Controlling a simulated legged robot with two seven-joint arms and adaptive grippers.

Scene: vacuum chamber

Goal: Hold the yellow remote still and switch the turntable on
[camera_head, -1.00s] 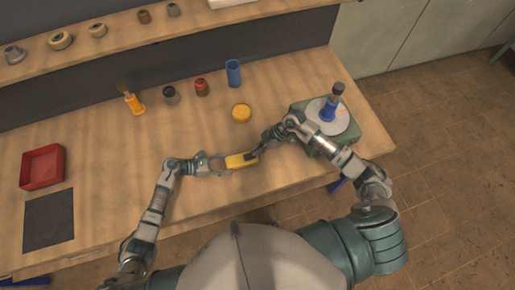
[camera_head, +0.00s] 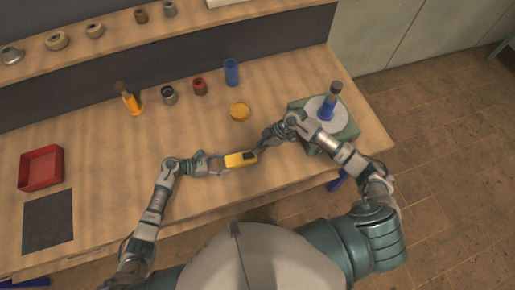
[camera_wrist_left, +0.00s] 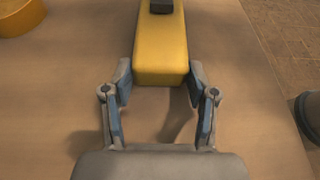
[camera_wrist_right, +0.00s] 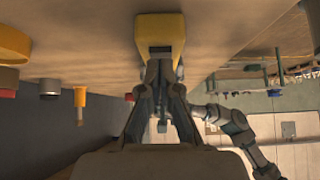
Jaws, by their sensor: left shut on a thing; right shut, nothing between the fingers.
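The yellow remote (camera_head: 236,160) lies level near the table's front edge, with a dark button at its right end. My left gripper (camera_head: 222,163) is shut on its left end; in the left wrist view, the fingers (camera_wrist_left: 160,78) flank the remote (camera_wrist_left: 160,45). My right gripper (camera_head: 260,149) is shut and empty by the remote's button end. In the right wrist view, its closed fingertips (camera_wrist_right: 160,62) are close to the remote (camera_wrist_right: 160,28); contact is unclear. The turntable (camera_head: 344,130), a green box with a grey disc, stands at right, bearing a blue dark-topped piece (camera_head: 327,108).
A yellow round piece (camera_head: 240,111) lies behind the remote. A blue cylinder (camera_head: 231,72), red piece (camera_head: 200,87), grey piece (camera_head: 169,95) and orange piece (camera_head: 133,104) stand farther back. A red tray (camera_head: 41,168) and dark mat (camera_head: 48,220) are at left.

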